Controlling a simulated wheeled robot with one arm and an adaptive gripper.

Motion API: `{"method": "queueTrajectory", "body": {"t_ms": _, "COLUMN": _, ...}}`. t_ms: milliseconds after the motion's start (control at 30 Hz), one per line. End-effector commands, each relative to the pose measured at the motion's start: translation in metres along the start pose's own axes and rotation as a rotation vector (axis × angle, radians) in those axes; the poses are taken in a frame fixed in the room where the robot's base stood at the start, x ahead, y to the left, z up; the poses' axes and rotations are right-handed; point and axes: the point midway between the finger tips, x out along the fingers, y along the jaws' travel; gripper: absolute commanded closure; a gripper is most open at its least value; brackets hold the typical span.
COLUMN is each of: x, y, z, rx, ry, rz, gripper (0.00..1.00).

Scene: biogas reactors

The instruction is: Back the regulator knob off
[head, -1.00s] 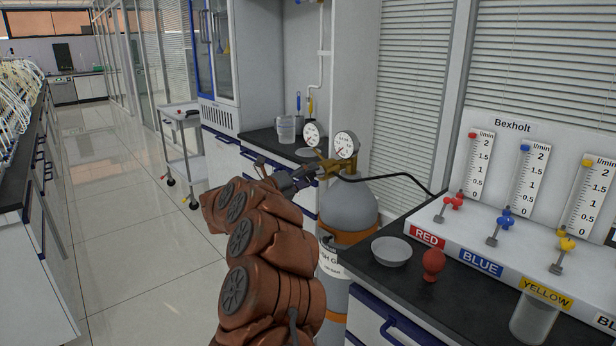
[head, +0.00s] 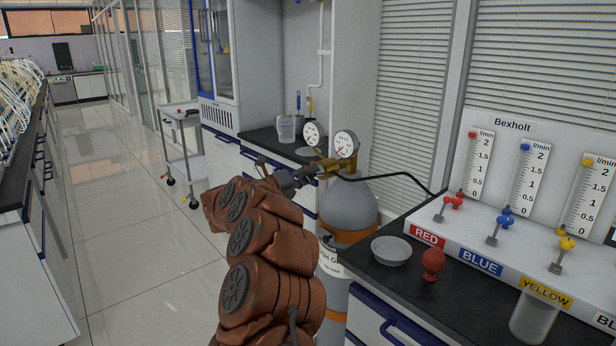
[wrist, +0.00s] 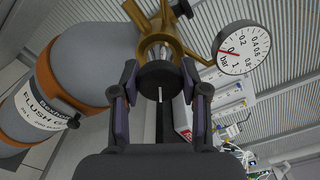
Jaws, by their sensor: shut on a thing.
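The regulator knob (wrist: 160,80) is a dark round knob with a white mark on its face, in the middle of the wrist view. My gripper (wrist: 158,88) is shut on it, one finger on each side. The brass regulator body (wrist: 162,30) is behind the knob. A round gauge (wrist: 240,48) with a red needle is beside it; in the head view two gauges (head: 345,144) show on top. The regulator sits on a grey gas cylinder (head: 348,205) with an orange band, also large at left in the wrist view (wrist: 85,65). In the head view my arm hides most of the knob.
A black bench (head: 455,290) at right holds a white bowl (head: 391,250), a red bulb (head: 432,264) and the flowmeter panel (head: 513,127). A black hose (head: 400,176) runs from the regulator to the bench. A trolley (head: 182,150) stands behind; the tiled aisle (head: 125,210) at left is clear.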

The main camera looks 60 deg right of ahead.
Motion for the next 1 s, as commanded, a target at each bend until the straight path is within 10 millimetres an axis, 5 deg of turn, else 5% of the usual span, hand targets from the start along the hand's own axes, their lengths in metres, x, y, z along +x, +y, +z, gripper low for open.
{"method": "queueTrajectory", "body": {"t_ms": 367, "x": 0.0002, "y": -0.0016, "z": 0.0005, "rx": -0.112, "ry": 0.001, "rz": 0.001, "gripper": 0.91}}
{"method": "queueTrajectory", "body": {"t_ms": 1000, "x": 0.0005, "y": -0.004, "z": 0.0014, "rx": -0.691, "ry": 0.003, "rz": 0.0, "gripper": 0.91}}
